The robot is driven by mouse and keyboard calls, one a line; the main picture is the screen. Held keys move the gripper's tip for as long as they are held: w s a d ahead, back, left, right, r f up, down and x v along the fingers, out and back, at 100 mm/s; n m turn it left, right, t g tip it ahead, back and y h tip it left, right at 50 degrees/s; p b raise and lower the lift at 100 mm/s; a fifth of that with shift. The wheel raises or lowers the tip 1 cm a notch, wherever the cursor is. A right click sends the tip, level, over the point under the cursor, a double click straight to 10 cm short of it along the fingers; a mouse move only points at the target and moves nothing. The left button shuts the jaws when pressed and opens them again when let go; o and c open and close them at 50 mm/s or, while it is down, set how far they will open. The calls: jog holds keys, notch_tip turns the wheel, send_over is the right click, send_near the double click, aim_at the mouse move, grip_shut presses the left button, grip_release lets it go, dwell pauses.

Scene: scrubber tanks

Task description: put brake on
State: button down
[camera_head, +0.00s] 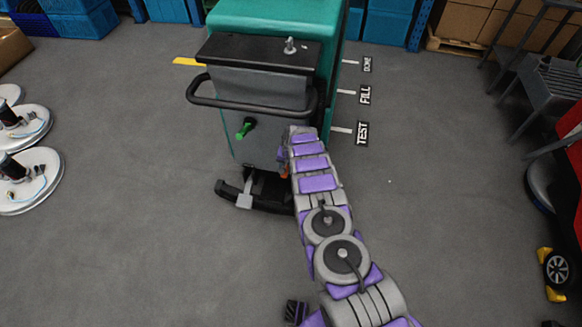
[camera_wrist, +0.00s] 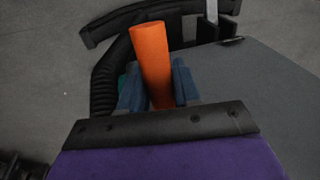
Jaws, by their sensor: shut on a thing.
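The scrubber machine (camera_head: 232,112), with a teal tank and a grey back panel, stands upright in the upper middle of the head view. An orange handle (camera_head: 284,172) sits low at the right side of its back panel. In the wrist view the orange handle (camera_wrist: 151,55) rises between the two blue fingers of my gripper (camera_wrist: 158,85), which is shut on it. In the head view my arm reaches up to the machine's right side and hides most of my gripper. The handle's lower end is hidden behind my gripper in the wrist view. No brake is labelled.
A black squeegee bar (camera_head: 254,199) runs along the bottom. Floor signs reading DONE, FILL and TEST (camera_head: 362,133) lie to the right.

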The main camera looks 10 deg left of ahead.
jog(key=shift+a+r+g+b, duration=0.2)
jog(key=shift+r+g+b, duration=0.15)
jog(key=shift+g, duration=0.15)
jog(key=shift+s+a+r, duration=0.1)
jog(key=shift+s, duration=0.1)
jog(key=c, duration=0.9)
grip_release()
jog(key=shift+d+f, duration=0.2)
jog(key=shift+f, duration=0.05)
jog(key=shift+p, duration=0.3)
